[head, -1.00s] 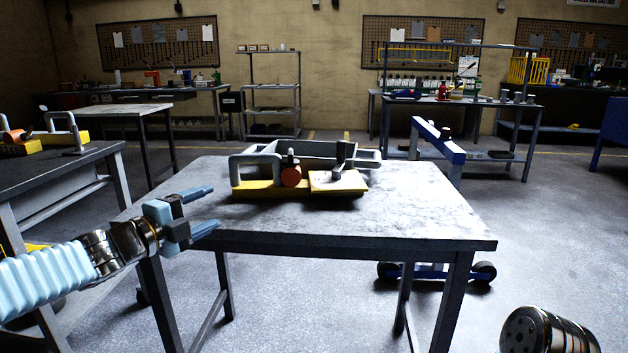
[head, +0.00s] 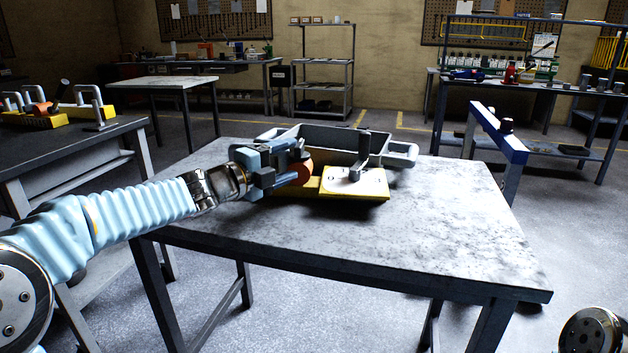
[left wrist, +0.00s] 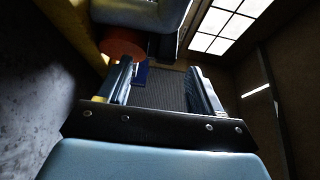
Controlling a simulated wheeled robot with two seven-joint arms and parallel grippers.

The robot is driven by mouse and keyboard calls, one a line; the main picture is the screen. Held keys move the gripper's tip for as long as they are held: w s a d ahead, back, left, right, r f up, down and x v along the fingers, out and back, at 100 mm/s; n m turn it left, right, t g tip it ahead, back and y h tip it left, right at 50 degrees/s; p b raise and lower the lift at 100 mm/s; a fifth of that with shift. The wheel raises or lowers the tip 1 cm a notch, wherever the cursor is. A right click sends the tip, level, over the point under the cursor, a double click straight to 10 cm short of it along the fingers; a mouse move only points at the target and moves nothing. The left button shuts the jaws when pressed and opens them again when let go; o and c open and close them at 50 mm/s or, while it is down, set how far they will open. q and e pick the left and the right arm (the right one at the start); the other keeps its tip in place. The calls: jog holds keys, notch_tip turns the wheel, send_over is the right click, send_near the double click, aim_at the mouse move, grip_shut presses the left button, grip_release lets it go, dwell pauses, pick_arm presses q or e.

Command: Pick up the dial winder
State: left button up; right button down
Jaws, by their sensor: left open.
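A yellow-based fixture (head: 345,185) stands on the grey table, with an orange-red disc (head: 303,172) at its left part and a grey upright lever (head: 363,152) on its right plate. I cannot tell for sure which part is the dial winder; the disc looks most like it. My left gripper (head: 284,163) is open at the disc's left side and hides the fixture's left end and grey handle. In the left wrist view the disc (left wrist: 122,48) shows beyond one finger, not clearly between the fingers. Contact cannot be told. My right gripper is not in view.
A grey tray (head: 335,140) lies behind the fixture. The table's (head: 420,230) front and right parts are clear. Another table (head: 75,145) at left holds a similar yellow device (head: 35,122).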

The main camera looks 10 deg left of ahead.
aim_at(302, 151)
pick_arm(q)
jog(key=x, duration=0.2)
jog(key=p+x, duration=0.1)
jog(key=x, duration=0.4)
jog(key=shift+w+a, duration=0.25)
jog(key=shift+w, duration=0.1)
grip_shut()
dwell(1.0)
jog(key=shift+r, duration=0.2)
